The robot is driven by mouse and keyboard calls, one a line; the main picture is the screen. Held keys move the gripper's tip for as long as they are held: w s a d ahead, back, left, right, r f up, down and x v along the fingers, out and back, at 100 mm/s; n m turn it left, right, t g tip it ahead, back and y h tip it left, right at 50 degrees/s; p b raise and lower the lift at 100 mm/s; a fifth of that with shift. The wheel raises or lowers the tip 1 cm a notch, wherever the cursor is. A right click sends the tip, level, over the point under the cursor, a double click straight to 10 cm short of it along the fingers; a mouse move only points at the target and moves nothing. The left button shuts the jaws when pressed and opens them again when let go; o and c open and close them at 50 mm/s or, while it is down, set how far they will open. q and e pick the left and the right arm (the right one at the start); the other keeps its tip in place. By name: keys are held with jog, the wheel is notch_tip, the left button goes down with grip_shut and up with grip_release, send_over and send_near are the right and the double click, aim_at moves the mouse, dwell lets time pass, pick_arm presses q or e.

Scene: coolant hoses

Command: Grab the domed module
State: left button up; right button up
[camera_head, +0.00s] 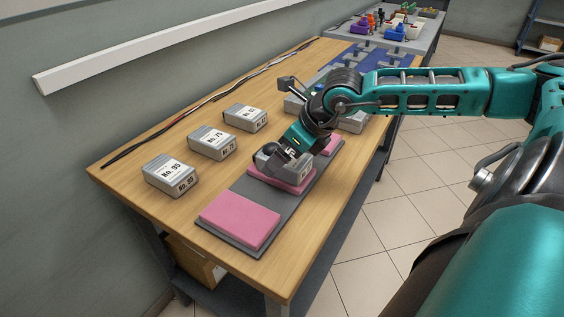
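A grey module (302,171) with a printed label on its side sits on or just above the middle pink pad of a dark grey tray. A dark rounded shape shows at its left end; I cannot tell whether this is its dome or part of my gripper. My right gripper (283,157) comes down from the right over this module and hides much of its top. Its fingers are at the module, but I cannot tell whether they are closed on it. My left gripper is not in view.
Three grey labelled boxes stand left on the wooden table: No. 95 (171,175), No. 75 (212,142) and a third (245,117). The dark tray (252,190) has a bare front pink pad (239,219). Cables (200,105) run along the back edge. More grey parts lie beyond my wrist.

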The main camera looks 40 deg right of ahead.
jog(key=shift+x, duration=1)
jog(key=shift+c, duration=0.4)
jog(key=c, duration=1.2)
jog(key=shift+r, duration=0.1)
jog(key=shift+c, duration=0.6)
